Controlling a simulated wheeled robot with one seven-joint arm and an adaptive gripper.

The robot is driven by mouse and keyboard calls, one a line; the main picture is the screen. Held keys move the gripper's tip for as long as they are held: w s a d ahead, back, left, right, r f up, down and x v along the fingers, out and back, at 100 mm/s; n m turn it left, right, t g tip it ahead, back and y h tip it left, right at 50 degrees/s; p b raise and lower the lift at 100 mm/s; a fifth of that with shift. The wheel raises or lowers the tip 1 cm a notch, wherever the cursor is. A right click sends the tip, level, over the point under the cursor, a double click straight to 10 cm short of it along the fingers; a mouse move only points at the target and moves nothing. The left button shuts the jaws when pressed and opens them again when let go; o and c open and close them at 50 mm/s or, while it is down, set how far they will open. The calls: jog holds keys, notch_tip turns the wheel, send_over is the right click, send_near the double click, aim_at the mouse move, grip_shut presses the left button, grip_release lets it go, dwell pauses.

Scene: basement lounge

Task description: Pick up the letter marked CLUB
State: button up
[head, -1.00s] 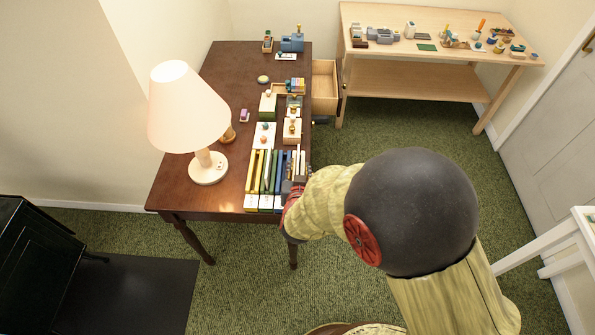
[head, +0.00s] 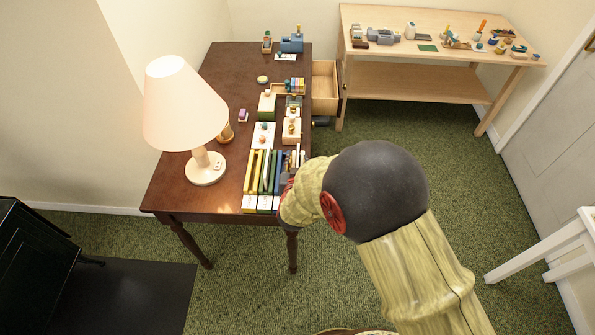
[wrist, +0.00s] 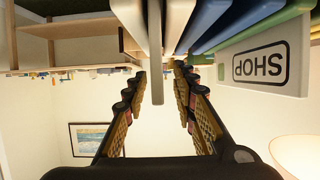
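A row of upright letters and folders (head: 263,172) in several colours stands at the near right edge of the dark desk (head: 190,125). My gripper (wrist: 158,85) is open in the wrist view, which looks upside down. A thin pale letter (wrist: 157,65) hangs into the space between its fingers, with a gap on both sides. No CLUB mark is readable; the pale letter's face is turned away. A green-edged card (wrist: 262,68) beside the row reads SHOP. In the head view my arm hides most of the gripper at the row's right end.
A table lamp (head: 205,168) stands left of the row. Small boxes, including a green-sided one (head: 267,105), stand behind it. A drawer (head: 324,88) juts open on the desk's right. A wooden workbench (head: 390,60) with small items is farther back.

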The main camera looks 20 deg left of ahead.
jog(key=shift+c, duration=0.3)
grip_shut()
dwell(0.4)
